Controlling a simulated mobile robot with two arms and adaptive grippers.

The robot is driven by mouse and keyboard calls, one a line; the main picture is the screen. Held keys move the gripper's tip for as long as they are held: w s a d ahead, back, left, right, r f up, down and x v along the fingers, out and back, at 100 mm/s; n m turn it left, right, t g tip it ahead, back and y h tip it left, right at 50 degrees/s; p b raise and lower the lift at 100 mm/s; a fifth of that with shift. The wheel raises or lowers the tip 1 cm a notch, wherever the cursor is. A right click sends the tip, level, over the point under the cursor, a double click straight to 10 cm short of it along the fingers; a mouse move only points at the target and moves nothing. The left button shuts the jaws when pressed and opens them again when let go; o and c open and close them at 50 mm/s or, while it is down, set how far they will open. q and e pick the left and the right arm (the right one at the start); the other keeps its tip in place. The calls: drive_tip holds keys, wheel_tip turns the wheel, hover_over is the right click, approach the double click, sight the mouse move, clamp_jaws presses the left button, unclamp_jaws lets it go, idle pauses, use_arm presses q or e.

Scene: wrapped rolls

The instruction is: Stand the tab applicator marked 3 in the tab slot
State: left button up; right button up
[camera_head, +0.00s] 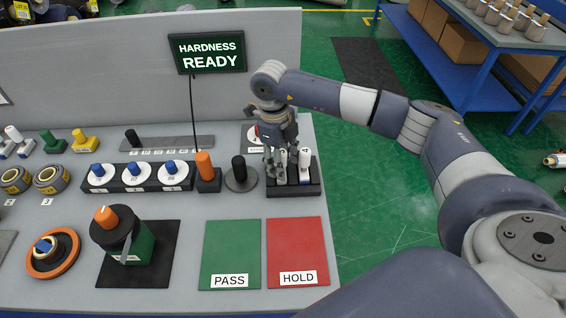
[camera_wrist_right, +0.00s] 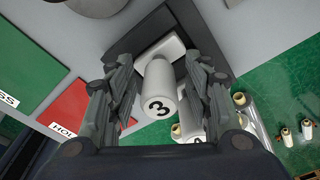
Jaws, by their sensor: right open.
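The white tab applicator marked 3 (camera_wrist_right: 159,92) stands between the two fingers of my right gripper in the right wrist view. My right gripper (camera_head: 279,168) is open around it, over a black rack (camera_head: 309,189) at the right end of the bench. In the head view the fingers mostly hide this applicator. Another white applicator marked 4 (camera_head: 304,162) stands in the same rack, just right of the gripper. I cannot tell for sure which fixture is the tab slot. My left gripper is out of view.
Left of the rack stand a black-handled piece on a round base (camera_head: 240,175) and an orange-handled piece (camera_head: 205,167). A green PASS mat (camera_head: 230,248) and a red HOLD mat (camera_head: 294,245) lie empty in front.

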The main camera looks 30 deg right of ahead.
drive_tip(key=r, duration=0.7)
drive_tip(key=w+r, duration=0.1)
drive_tip(key=r, duration=0.3)
drive_tip(key=shift+w+a+r, duration=0.1)
drive_tip(key=shift+a, duration=0.3)
